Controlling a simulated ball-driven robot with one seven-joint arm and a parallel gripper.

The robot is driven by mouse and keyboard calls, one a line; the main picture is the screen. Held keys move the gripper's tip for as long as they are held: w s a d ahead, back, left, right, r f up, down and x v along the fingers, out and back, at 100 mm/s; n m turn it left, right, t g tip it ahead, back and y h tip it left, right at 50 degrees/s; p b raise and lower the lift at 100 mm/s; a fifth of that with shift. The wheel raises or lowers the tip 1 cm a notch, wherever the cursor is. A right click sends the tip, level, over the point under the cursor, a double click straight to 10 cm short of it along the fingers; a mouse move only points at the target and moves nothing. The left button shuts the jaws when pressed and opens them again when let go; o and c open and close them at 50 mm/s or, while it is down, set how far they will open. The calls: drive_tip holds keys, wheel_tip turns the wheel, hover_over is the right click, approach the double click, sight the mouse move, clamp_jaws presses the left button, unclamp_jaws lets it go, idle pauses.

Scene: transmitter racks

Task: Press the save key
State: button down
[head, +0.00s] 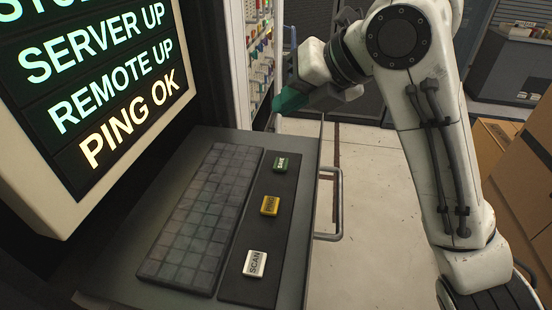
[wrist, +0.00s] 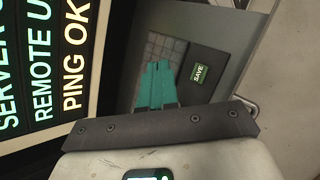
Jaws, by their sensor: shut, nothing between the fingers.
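The green save key (head: 281,164) is at the far end of a dark strip beside the keyboard. In the wrist view the save key (wrist: 199,73) reads SAVE and lies just right of the teal fingers. My gripper (head: 287,101) has teal fingers, is shut and empty, and is held in the air up and beyond the save key in the head view. In the wrist view my gripper (wrist: 158,70) covers part of the keyboard. It looks apart from the key.
A yellow PRINT key (head: 270,205) and a white SCAN key (head: 255,262) share the strip. The grey keyboard (head: 200,215) lies to the left on a pull-out shelf with a metal handle (head: 337,205). A lit screen (head: 100,90) stands at left. Cardboard boxes (head: 535,150) are at right.

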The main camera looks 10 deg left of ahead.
sight(286, 165)
drive_tip(key=shift+a+f, duration=0.1)
wheel_tip(286, 165, down, 9)
drive_tip(key=b, duration=0.6)
idle(2.0)
drive_tip(key=shift+f+b, duration=0.2)
drive_tip(key=shift+b, duration=0.2)
drive_tip(key=shift+s+f, duration=0.1)
drive_tip(key=shift+f, duration=0.05)
